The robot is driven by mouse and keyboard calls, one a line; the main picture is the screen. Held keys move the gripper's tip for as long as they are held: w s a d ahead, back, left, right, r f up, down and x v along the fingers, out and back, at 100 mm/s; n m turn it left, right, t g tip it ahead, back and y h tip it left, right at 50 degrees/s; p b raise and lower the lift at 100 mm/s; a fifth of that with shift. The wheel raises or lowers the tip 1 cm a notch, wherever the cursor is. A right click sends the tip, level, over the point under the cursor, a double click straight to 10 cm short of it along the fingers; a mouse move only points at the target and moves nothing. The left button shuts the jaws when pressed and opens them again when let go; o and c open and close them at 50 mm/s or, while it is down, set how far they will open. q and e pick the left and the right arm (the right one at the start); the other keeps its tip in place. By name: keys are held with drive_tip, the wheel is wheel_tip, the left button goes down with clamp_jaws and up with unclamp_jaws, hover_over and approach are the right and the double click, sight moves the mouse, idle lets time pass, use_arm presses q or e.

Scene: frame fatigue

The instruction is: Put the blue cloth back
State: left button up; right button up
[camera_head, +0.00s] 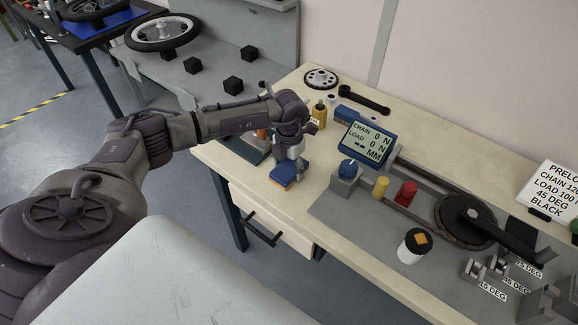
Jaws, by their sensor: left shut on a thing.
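The blue cloth (281,173) is a small folded blue pad with an orange edge, near the left front edge of the wooden workbench (330,190). My left gripper (292,158) points down over it and is shut on it. The fingertips are small and partly hidden by the wrist, so the exact grip is hard to see. I cannot tell whether the cloth touches the bench top. My right gripper is not in view.
A dark tray (243,147) lies left of the cloth, and a yellow bottle (319,114) stands behind. A blue knob box (346,177), a display (367,144) and a chain rig (466,220) stand to the right.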

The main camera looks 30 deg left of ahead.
sight(293, 167)
use_arm(q)
drive_tip(key=shift+f, duration=0.15)
drive_tip(key=o, duration=1)
drive_tip(key=shift+r, duration=0.3)
drive_tip(key=r, duration=0.1)
drive_tip(key=r+b, duration=0.1)
drive_tip(key=r, duration=0.1)
drive_tip(key=r+b, duration=0.1)
drive_tip(key=shift+w+d+r, duration=0.25)
drive_tip(key=shift+d+r, duration=0.05)
drive_tip(key=shift+d, duration=0.1)
wheel_tip(293, 167, up, 9)
drive_tip(key=shift+s+f+b, duration=0.1)
drive_tip(key=shift+f+b, duration=0.1)
drive_tip(key=shift+b, duration=0.25)
